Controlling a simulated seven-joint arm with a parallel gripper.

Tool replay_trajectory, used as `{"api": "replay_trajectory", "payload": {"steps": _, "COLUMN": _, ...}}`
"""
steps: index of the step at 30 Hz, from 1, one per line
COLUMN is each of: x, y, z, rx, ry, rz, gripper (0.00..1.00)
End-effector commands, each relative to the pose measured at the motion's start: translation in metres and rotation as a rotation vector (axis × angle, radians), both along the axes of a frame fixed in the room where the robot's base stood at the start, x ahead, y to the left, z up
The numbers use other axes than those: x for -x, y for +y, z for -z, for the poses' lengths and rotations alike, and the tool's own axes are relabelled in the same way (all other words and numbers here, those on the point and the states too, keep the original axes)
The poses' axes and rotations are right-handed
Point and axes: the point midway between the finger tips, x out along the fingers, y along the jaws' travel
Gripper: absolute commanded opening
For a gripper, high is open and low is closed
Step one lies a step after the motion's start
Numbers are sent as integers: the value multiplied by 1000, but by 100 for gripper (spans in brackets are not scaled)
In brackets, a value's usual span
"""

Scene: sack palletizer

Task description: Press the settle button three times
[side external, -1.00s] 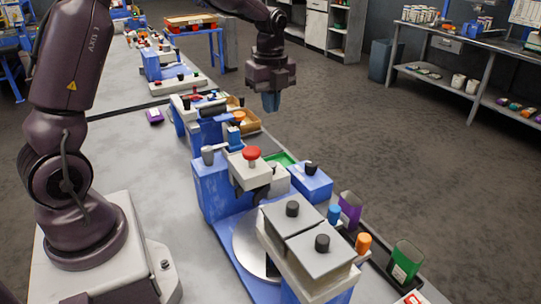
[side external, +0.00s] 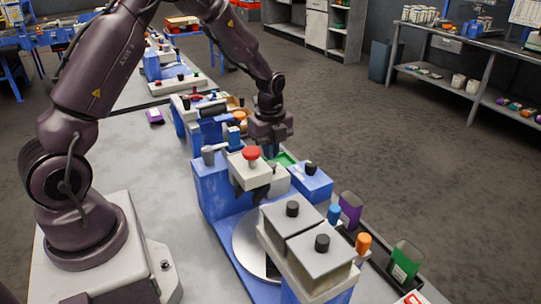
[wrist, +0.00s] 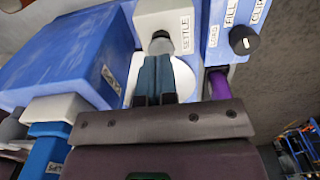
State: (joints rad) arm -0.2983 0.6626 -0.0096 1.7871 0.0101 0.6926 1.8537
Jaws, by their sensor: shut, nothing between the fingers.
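The settle button is a grey button (wrist: 160,43) on a pale block (wrist: 152,14) labelled SETTLE, near the top middle of the wrist view. My gripper (wrist: 158,60) is shut and empty, and its blue-grey fingertips overlap the button's near edge in that view. I cannot tell whether they touch it or are just above it. In the side external view my gripper (side external: 272,152) points down behind the red mushroom button. The settle button itself cannot be made out there.
A red mushroom button (side external: 251,153) stands on a pale housing close to my fingers. A blue box with a black knob (side external: 311,168), marked LOAD, FILL, CLIP in the wrist view (wrist: 243,40), is beside it. Grey lidded blocks (side external: 307,232) stand nearer the camera.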

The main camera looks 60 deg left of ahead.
Motion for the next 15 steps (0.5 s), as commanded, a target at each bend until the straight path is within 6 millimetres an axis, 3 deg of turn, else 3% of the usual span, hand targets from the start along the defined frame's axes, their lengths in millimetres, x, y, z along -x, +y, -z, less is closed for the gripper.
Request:
{"api": "replay_trajectory", "payload": {"steps": 6, "x": 0, "y": 0, "z": 16, "rx": 0, "ry": -1, "rz": 0, "gripper": 0}}
{"api": "replay_trajectory", "payload": {"steps": 15, "x": 0, "y": 0, "z": 17, "rx": 0, "ry": -1, "rz": 0, "gripper": 0}}
